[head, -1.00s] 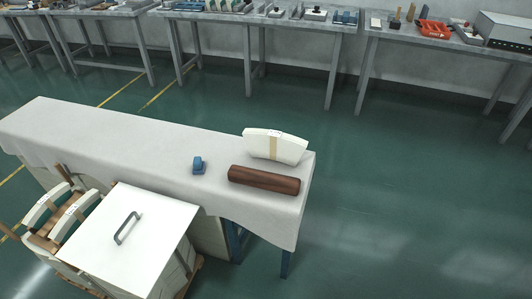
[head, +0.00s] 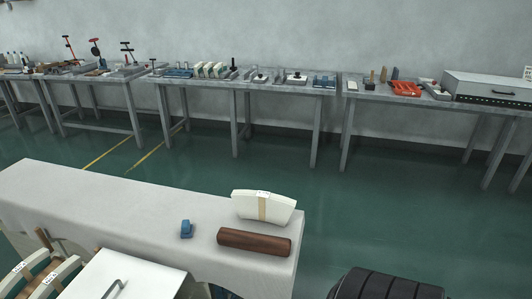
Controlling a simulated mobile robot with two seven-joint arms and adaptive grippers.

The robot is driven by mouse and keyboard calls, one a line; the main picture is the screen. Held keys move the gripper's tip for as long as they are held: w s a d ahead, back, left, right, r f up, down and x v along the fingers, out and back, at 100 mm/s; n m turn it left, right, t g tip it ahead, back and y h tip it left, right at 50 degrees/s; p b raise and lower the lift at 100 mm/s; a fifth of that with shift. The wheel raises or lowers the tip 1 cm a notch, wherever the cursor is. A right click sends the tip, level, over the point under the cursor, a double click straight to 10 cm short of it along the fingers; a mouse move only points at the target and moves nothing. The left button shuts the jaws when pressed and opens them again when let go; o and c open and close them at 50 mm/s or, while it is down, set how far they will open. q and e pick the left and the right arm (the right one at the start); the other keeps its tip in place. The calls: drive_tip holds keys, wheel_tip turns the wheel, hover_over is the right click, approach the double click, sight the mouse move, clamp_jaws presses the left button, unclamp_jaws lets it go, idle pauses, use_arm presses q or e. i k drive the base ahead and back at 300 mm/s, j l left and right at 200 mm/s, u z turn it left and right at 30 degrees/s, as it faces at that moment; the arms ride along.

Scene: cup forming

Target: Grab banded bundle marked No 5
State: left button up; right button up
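A cream, fan-shaped bundle with a tan band (head: 279,209) stands on the cloth-covered table, near its right end. A small label sits on its top edge, but its marking is too small to read. Two more curved cream pieces with labels, one farther left (head: 18,274) and one beside it (head: 66,270), stand in a wooden holder at the lower left, partly cut off. Their markings cannot be read for certain, so I cannot tell which is No 5. Neither of my grippers is in view.
A brown roll (head: 254,242) lies in front of the standing bundle. A blue tape dispenser (head: 186,229) is left of it. A white lid with handle (head: 135,272) is at lower left. A dark ribbed shape (head: 388,284) is at bottom right. Green floor (head: 400,200) is clear beyond the table.

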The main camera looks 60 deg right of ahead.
sight(272, 208)
drive_tip(key=l, duration=1.25)
drive_tip(key=k+l+u, duration=0.15)
drive_tip(key=l, duration=1.05)
drive_tip(key=i, duration=0.05)
